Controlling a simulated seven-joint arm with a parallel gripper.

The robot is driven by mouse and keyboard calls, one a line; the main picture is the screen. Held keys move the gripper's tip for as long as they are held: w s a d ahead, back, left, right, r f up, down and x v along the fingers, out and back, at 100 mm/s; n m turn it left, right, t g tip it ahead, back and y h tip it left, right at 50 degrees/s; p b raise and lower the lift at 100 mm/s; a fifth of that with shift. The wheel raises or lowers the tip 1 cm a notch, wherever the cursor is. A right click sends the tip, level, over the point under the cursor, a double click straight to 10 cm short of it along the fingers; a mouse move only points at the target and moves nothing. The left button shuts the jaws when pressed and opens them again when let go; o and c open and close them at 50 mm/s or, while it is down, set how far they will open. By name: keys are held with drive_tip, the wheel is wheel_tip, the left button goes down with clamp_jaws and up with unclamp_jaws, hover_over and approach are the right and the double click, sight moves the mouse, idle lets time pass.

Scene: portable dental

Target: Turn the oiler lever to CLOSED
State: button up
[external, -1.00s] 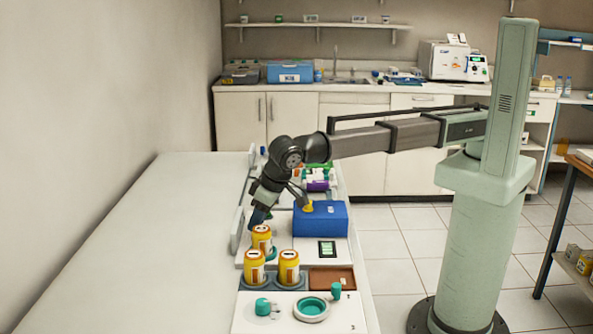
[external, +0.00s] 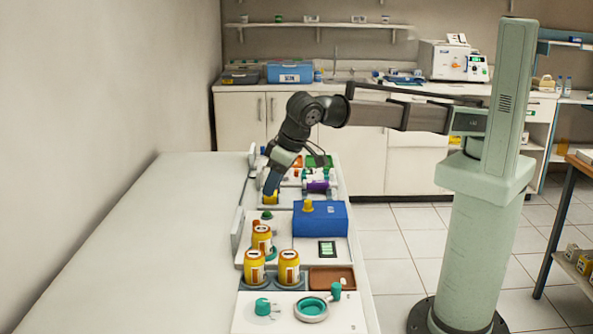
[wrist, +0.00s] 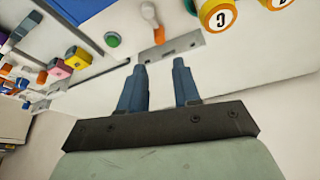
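My gripper (wrist: 157,85) shows in the wrist view with two blue fingers apart and nothing between them. In the external view my gripper (external: 270,190) points down over the far part of the bench equipment, beside a small yellow block (external: 271,198); contact cannot be told. No CLOSED marking is readable, and I cannot tell for sure which part is the oiler lever. A blue box (external: 320,220) with a yellow knob (external: 308,206) stands to the right. In the wrist view a small orange-and-white handle (wrist: 151,17) lies beyond the fingers, near a green button (wrist: 112,39).
The white bench (external: 140,240) is clear at left.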

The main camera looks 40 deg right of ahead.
drive_tip(key=shift+v, duration=1.2)
drive_tip(key=shift+w, duration=0.15)
